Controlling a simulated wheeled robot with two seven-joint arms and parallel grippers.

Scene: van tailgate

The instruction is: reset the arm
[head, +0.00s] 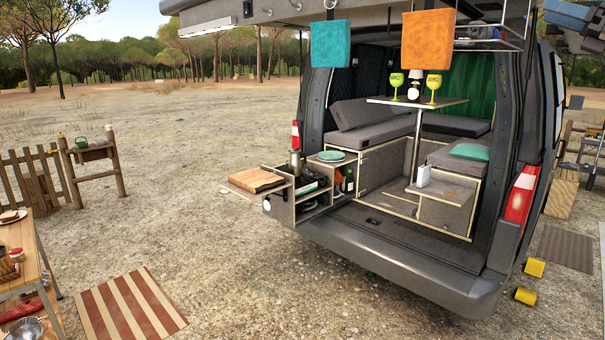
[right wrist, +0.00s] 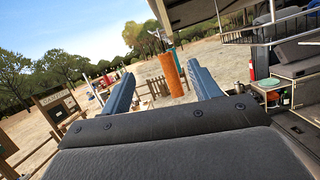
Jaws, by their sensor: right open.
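My right gripper (head: 580,20) shows at the top right corner of the head view, raised beside the van's open rear and partly cut off by the frame edge. In the right wrist view its two blue fingers (right wrist: 160,72) stand wide apart with nothing held between them. The hanging orange towel (right wrist: 171,75) appears beyond the gap between the fingers, apart from them. My left gripper is in neither view.
The van's rear bumper (head: 395,255) and lifted tailgate with the orange towel (head: 428,38) and teal towel (head: 330,43) are ahead. A slide-out kitchen with a cutting board (head: 257,180) juts left. A wooden table (head: 22,262) stands at left.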

